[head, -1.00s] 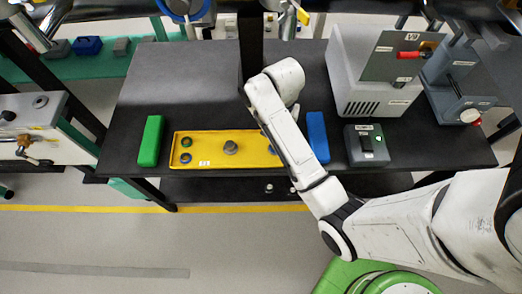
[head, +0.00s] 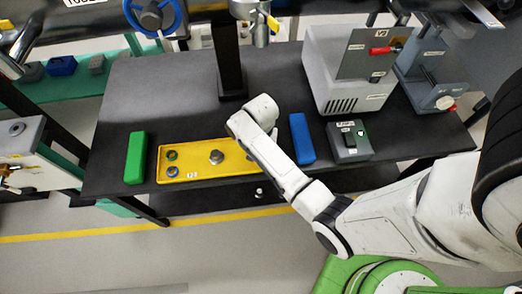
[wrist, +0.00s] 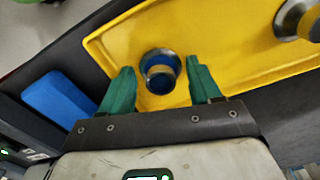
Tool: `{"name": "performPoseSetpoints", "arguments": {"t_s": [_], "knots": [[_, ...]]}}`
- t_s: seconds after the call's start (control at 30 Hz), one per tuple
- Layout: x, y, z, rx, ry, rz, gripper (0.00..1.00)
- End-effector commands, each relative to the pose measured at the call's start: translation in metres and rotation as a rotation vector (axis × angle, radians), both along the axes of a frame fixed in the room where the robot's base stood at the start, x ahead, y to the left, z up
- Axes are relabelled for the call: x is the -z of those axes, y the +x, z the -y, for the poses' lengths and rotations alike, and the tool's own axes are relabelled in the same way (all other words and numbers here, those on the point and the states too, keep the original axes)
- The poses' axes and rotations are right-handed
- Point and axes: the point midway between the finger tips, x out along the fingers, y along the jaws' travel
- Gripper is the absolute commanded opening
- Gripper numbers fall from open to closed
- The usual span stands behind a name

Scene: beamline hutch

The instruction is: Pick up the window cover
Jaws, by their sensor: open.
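A round metal piece with a blue centre (wrist: 160,72) stands in the yellow tray (wrist: 215,50) in the wrist view. I cannot tell for sure whether it is the window cover. My gripper (wrist: 161,64) is open, with one green finger on each side of this piece and gaps between. A grey round knob-like piece (wrist: 298,18) stands further along the tray, and also shows in the head view (head: 216,156). In the head view my arm hides the tray's right end and my fingers.
A green block (head: 135,158) stands left of the tray and a blue block (head: 302,138) right of it. A grey switch box (head: 348,141) and larger instruments (head: 350,75) stand further right. A black post (head: 230,65) rises behind the tray. The black bench top (head: 165,95) is clear behind.

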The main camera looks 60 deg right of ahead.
Motion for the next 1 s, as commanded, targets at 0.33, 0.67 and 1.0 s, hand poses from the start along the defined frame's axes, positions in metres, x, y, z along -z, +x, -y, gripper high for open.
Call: {"name": "performPoseSetpoints", "arguments": {"t_s": [0.33, 0.67, 1.0], "knots": [[-0.0004, 0.0001, 0.0001, 0.0, 0.0, 0.0, 0.44], [-0.0004, 0.0, 0.0, 0.0, 0.0, 0.0, 0.12], [-0.0008, 0.0001, 0.0, 0.0, 0.0, 0.0, 0.02]]}}
